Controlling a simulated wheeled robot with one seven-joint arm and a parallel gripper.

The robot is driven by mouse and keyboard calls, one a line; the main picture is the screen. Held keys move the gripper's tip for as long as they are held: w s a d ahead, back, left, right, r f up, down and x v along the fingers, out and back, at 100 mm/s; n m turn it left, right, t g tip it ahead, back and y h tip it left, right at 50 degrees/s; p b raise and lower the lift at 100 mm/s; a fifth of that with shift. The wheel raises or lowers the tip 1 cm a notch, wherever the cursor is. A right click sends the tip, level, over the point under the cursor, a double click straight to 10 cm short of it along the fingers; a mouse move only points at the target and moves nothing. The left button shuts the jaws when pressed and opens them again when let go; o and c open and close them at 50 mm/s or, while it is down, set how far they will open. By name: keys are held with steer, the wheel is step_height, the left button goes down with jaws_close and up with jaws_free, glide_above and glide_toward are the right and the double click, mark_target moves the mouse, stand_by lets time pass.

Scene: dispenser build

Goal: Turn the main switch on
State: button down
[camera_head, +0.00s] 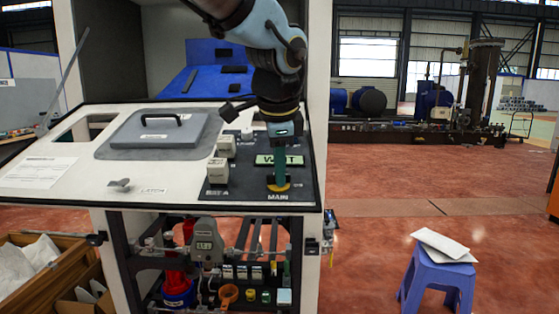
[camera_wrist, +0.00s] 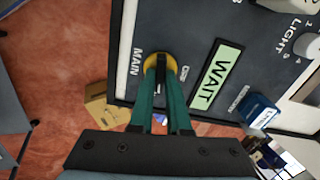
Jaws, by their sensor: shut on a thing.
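The main switch (camera_head: 284,187) is a black knob on a yellow round base at the front edge of the dark panel, above the label MAIN. In the wrist view its yellow base (camera_wrist: 178,62) shows next to the MAIN label, with the black knob between the fingertips. My gripper (camera_head: 279,180) reaches down onto it from above, and its green fingers (camera_wrist: 160,75) are shut on the knob. The fingers hide part of the knob. A green display (camera_head: 279,160) just behind reads WAIT.
The panel also holds beige switch blocks (camera_head: 218,170) left of my gripper and a grey lid with a black handle (camera_head: 158,129). A latch (camera_head: 120,185) sits at the front left. A blue stool (camera_head: 438,277) with papers stands on the red floor at right.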

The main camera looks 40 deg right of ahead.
steer(key=shift+m+p, duration=0.5)
steer(key=shift+m, duration=0.4)
steer(key=c, duration=0.9)
jaws_free()
steer(key=b+v, duration=0.1)
steer(key=v, duration=0.9)
steer(key=shift+s+a+r, duration=0.15)
steer(key=shift+r, duration=0.2)
